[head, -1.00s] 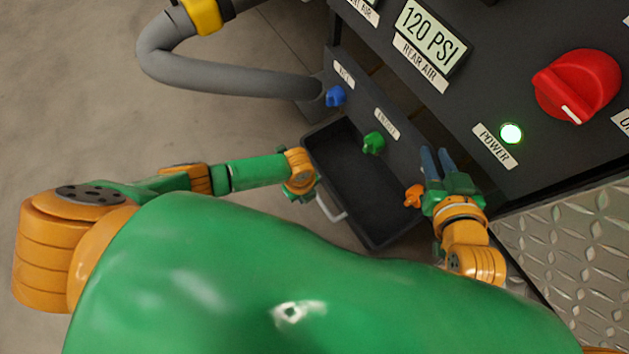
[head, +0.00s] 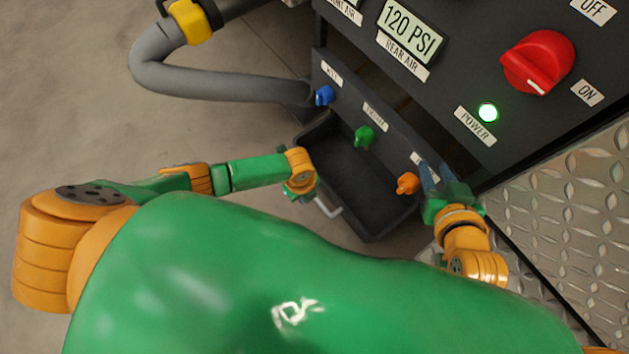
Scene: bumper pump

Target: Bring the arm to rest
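My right arm reaches up at the lower right of the head view. Its gripper (head: 434,176) has two blue-grey fingers set apart and appears empty. It is just right of the orange knob (head: 407,183), in front of the lower panel; I see no grip on the knob. My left arm comes in from the left and ends at an orange wrist (head: 299,170) by the black tray's left side. The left gripper is mostly hidden below that wrist, so its fingers do not show.
The black tray (head: 360,222) with a pale handle sticks out below the blue knob (head: 325,95) and green knob (head: 364,137). The red power switch (head: 538,62) points to ON, with a green light (head: 488,112) lit. A grey hose (head: 220,84) is at upper left. Floor is clear at left.

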